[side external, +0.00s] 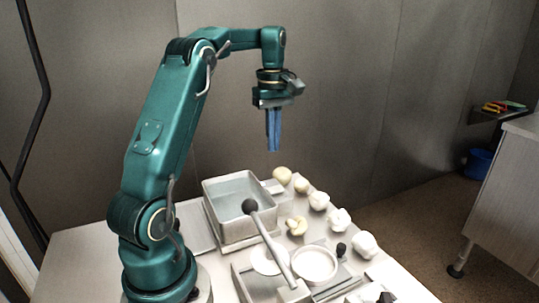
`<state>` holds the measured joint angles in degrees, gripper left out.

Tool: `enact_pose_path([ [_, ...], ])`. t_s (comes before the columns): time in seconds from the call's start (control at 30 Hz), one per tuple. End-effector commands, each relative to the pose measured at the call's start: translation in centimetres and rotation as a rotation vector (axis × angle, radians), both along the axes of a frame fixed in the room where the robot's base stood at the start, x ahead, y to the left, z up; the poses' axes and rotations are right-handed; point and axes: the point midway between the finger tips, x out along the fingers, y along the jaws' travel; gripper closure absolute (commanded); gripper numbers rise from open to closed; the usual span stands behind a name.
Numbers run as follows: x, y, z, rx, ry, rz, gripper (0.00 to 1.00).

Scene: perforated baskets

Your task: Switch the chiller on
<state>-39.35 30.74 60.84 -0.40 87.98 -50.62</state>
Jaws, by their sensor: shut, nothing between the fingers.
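My gripper (273,148) points straight down with its blue fingers shut and empty. It hangs in the air above the back of the table, clear of everything. A grey square basin (213,215) with a pale bluish inside stands below it. A light lever (273,239) with a dark ball knob (250,206) slants up from a grey box (290,294) at the front, its knob in front of the basin. Nothing touches the lever. I cannot tell which unit is the chiller, and no label or lit indicator is readable.
A white round dish (315,264) and a white disc (268,259) lie beside the lever. Several pale rounded lumps (340,220) line the right side. A small dark knob (341,249) stands near the dish; another dark knob (386,297) is at the front edge. The air around my gripper is free.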

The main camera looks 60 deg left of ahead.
Motion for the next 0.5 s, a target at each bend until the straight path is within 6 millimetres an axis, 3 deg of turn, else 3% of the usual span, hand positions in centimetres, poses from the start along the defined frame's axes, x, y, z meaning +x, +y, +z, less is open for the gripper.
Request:
enact_pose_path([
  [0.2, 0.0, 0.1, 2.4, 0.002, -0.002, 0.0, 1.0],
  [0.5, 0.0, 0.0, 3.6, 0.0, 0.0, 0.0, 1.0],
])
